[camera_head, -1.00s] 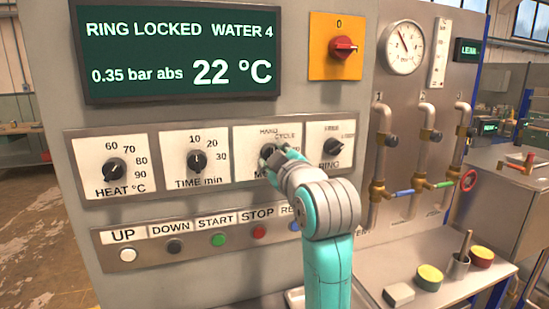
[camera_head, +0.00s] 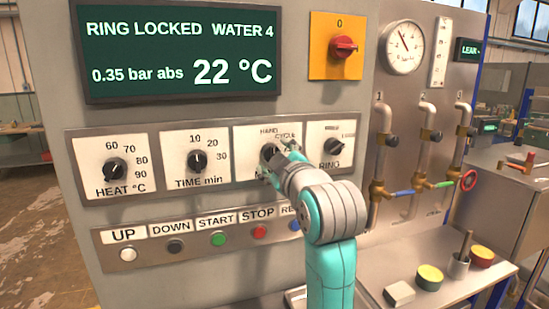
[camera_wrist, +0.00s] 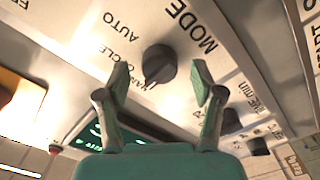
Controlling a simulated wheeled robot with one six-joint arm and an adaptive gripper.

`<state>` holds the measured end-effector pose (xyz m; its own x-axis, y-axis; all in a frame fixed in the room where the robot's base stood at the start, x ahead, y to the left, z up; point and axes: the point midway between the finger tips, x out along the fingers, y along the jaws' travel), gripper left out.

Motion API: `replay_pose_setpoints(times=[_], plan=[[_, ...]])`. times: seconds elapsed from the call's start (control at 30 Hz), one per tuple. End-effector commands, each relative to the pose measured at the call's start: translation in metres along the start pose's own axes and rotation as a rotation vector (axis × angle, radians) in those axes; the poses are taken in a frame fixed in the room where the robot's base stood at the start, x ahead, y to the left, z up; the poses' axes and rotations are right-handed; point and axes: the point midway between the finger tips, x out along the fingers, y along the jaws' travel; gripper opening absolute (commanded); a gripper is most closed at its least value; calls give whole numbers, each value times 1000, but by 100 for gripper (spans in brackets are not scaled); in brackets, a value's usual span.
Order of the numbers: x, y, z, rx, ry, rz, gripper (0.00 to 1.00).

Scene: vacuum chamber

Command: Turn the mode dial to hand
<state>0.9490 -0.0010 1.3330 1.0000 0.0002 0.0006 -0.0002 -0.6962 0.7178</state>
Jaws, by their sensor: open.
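The mode dial (camera_head: 268,152) is a black knob on a white plate, with HAND printed above it and CYCLE to the upper right. In the wrist view the dial (camera_wrist: 159,64) shows whole, with MODE, AUTO and CYCLE lettering around it; its narrow end points down and slightly left in that picture. My gripper (camera_wrist: 162,80) is open, with one teal fingertip on each side of the dial and visible gaps between. In the head view my gripper (camera_head: 277,160) is at the plate and hides its lower right part.
The ring dial (camera_head: 333,147) sits close on the right, the time dial (camera_head: 197,160) on the left. A button row (camera_head: 197,233) runs below. A red switch (camera_head: 343,46) on yellow is above. Pipes with valves stand further right. A display (camera_head: 182,50) reads RING LOCKED.

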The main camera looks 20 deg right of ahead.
Motion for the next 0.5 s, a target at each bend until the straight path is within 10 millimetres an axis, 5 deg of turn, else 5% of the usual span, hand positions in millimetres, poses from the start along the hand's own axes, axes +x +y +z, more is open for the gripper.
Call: replay_pose_setpoints(times=[0.5], plan=[[-92, 0, 0, 0, 1, 0, 67]])
